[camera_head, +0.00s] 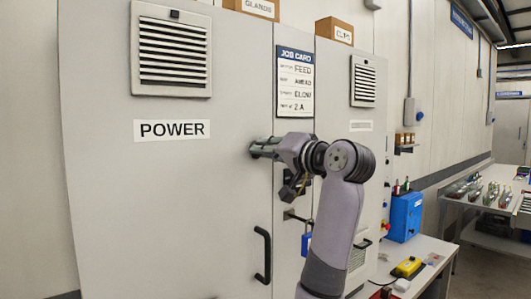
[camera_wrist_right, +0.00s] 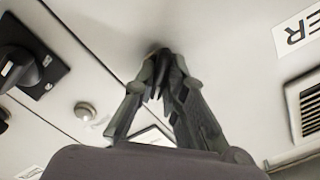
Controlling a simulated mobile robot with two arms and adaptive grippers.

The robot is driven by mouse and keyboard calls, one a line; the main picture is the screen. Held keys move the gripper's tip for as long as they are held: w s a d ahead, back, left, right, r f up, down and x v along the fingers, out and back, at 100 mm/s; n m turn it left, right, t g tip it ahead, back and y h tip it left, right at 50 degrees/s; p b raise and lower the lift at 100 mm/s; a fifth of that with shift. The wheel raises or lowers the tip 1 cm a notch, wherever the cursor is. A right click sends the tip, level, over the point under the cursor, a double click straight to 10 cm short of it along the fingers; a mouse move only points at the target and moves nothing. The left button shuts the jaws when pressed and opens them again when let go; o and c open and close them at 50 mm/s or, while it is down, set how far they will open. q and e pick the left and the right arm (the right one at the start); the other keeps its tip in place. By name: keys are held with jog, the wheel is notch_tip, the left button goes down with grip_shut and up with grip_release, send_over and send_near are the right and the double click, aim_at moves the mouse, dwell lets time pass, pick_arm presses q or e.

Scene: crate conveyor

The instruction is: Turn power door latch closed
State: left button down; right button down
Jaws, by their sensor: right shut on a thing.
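The grey cabinet's power door (camera_head: 150,200) carries a POWER label (camera_head: 172,130); the door looks flush with the front. My right gripper (camera_head: 258,148) reaches the door's right side, just left of the seam, below and right of the label. In the right wrist view, my right gripper (camera_wrist_right: 160,62) has its fingertips together against the panel, shut on the small dark latch (camera_wrist_right: 158,56). The fingers hide most of the latch, so I cannot tell its exact angle. My left gripper is not in view.
A black pull handle (camera_head: 264,255) sits lower on the door. A blue padlock (camera_head: 307,244) hangs on the neighbouring panel below my wrist. A job card (camera_head: 295,83) is above. A bench (camera_head: 425,262) with a blue box (camera_head: 405,217) stands right.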

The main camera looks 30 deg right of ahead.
jog(key=n+p, duration=0.1)
jog(key=n, duration=0.8)
jog(key=shift+n, duration=0.4)
dwell(0.4)
jog(key=c, duration=1.6)
grip_release()
jog(key=shift+c, duration=0.2)
jog(key=s+d, duration=0.1)
jog(key=s, duration=1.1)
